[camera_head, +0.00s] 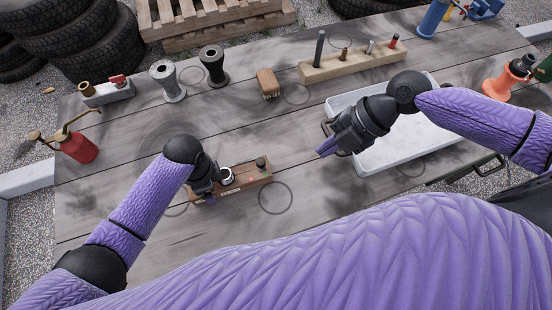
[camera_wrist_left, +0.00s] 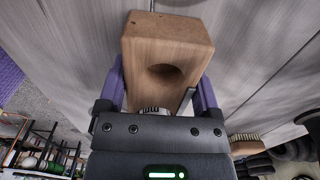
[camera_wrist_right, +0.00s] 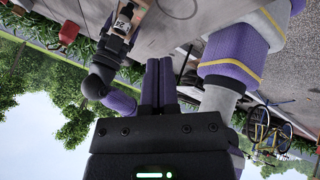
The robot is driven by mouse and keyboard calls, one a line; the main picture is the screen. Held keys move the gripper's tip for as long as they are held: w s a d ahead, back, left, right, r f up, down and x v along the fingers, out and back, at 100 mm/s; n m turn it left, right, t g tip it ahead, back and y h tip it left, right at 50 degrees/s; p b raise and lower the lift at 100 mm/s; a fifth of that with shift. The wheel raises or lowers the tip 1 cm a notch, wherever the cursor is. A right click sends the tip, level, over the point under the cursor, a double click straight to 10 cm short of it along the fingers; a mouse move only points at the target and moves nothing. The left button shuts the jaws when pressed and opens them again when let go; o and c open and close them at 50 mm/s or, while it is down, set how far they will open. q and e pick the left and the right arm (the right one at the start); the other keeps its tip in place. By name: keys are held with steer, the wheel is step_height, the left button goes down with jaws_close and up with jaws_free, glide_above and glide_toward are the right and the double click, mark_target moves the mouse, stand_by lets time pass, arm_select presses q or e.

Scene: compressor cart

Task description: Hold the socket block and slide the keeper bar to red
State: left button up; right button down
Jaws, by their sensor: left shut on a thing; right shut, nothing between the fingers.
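The socket block (camera_head: 246,184) is a reddish-brown wooden block on the table, with a pale metal ring (camera_head: 227,176) and a dark knob (camera_head: 261,163) on top. My left gripper (camera_head: 205,189) is shut on its left part. In the left wrist view the wooden block (camera_wrist_left: 165,42) sits between the purple fingers, with a round hole facing the camera. A thin grey strip (camera_wrist_left: 187,99) shows beside the right finger; I cannot tell whether it is the keeper bar. No red mark is clear on the block. My right gripper (camera_head: 326,148) is shut and empty, above the table right of the block.
A white tray (camera_head: 400,155) lies under and beyond my right gripper. A peg rack (camera_head: 350,66), a brush (camera_head: 268,82), two spools (camera_head: 167,82), a grey fixture (camera_head: 108,94) and a red oil can (camera_head: 78,148) stand farther back and left. The table between block and tray is clear.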

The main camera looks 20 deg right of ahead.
mark_target(261, 164)
steer(key=x, duration=0.9)
steer(key=shift+a, duration=0.1)
steer(key=w+a, duration=0.2)
steer(key=shift+w+a+f, duration=0.1)
steer(key=shift+a+f, duration=0.25)
steer(key=shift+f, duration=0.05)
steer(key=shift+w+a, duration=0.3)
steer(key=shift+a, duration=1.6)
